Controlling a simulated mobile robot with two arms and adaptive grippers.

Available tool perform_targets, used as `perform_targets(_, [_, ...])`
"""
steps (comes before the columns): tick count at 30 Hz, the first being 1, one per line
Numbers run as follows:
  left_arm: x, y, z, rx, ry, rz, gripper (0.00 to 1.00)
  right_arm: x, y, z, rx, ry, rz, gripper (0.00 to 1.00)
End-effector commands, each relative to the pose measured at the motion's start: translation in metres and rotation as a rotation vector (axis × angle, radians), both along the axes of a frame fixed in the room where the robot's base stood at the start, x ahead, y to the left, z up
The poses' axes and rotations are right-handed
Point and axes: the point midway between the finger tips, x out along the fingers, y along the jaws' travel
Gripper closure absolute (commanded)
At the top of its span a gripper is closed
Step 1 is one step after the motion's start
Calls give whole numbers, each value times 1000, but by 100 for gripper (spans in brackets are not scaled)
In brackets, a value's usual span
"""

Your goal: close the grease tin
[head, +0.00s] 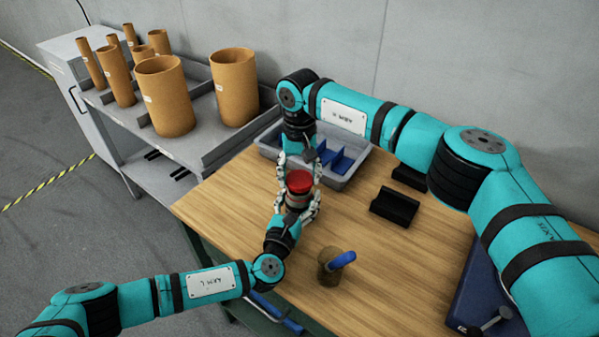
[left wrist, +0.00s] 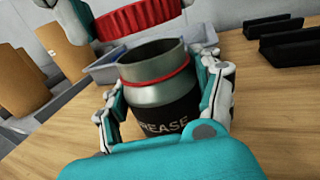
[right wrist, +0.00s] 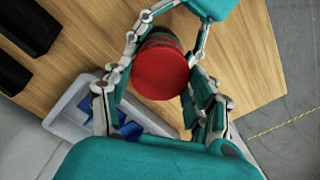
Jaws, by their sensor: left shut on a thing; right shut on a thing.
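The grease tin (head: 297,201) is a dark, upright can with a grey neck, held over the wooden table. In the left wrist view the tin (left wrist: 160,100) shows its "GREASE" label, a red ring round its neck and its open mouth. My left gripper (head: 297,208) is shut on the tin's body from the near side. The red ribbed lid (head: 299,181) is above the tin; in the left wrist view the lid (left wrist: 140,18) is apart from the mouth, with a gap. My right gripper (head: 300,171) is shut on the lid (right wrist: 160,72) from the far side.
A grey bin (head: 345,181) with blue dividers stands just behind the grippers. A black holder (head: 394,206) lies to the right. A brown cylinder with a blue piece (head: 329,268) stands in front. Cardboard tubes (head: 165,97) fill the shelf at left.

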Motion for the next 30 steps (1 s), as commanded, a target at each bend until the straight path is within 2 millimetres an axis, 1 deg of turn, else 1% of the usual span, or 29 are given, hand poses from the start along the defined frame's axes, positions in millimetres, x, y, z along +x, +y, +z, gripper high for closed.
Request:
perform_targets(3, [0,0,0,0,0,0,92,0,0,-8,-1,2,0,51])
perform_targets(7, [0,0,0,0,0,0,92,0,0,-14,0,1,0,51])
perform_targets(23, [0,0,0,0,0,0,92,0,0,-14,0,1,1,51])
perform_targets(30, [0,0,0,0,0,0,92,0,0,-19,0,1,1,51])
